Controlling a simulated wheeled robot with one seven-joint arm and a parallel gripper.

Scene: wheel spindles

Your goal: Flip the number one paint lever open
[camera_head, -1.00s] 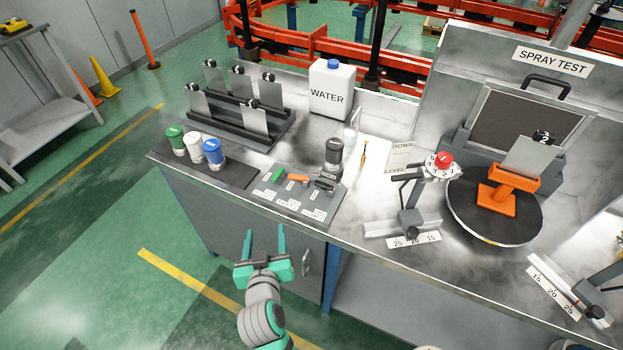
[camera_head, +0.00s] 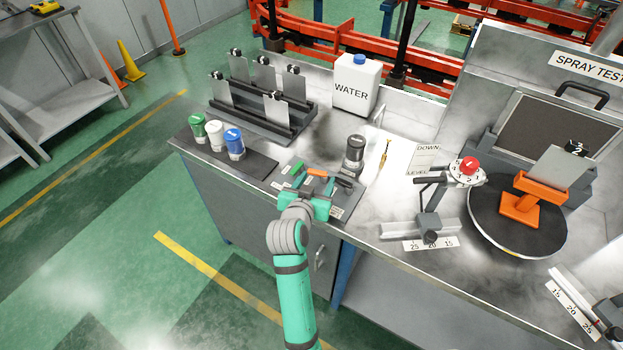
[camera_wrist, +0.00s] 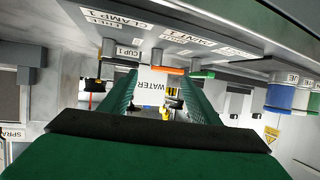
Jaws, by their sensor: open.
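The lever panel (camera_head: 340,210) lies on the front part of the bench. It carries a green lever (camera_head: 296,167), an orange lever (camera_head: 317,172) and a dark lever (camera_head: 343,182). In the wrist view, the orange lever (camera_wrist: 172,71) shows between the fingertips, and a label near it (camera_wrist: 188,38) seems to read PAINT. The green lever (camera_wrist: 204,74) is just to the right there. My gripper (camera_head: 313,178) is open over the panel, with its fingers either side of the orange lever. I cannot tell whether they touch it. My gripper hides part of the panel labels.
Green, white and blue paint cups (camera_head: 216,135) stand left of the panel. A dark cup (camera_head: 354,153) stands behind it to the right. A water jug (camera_head: 356,84) and plate rack (camera_head: 259,118) are farther back. The spray turntable (camera_head: 518,230) is at right.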

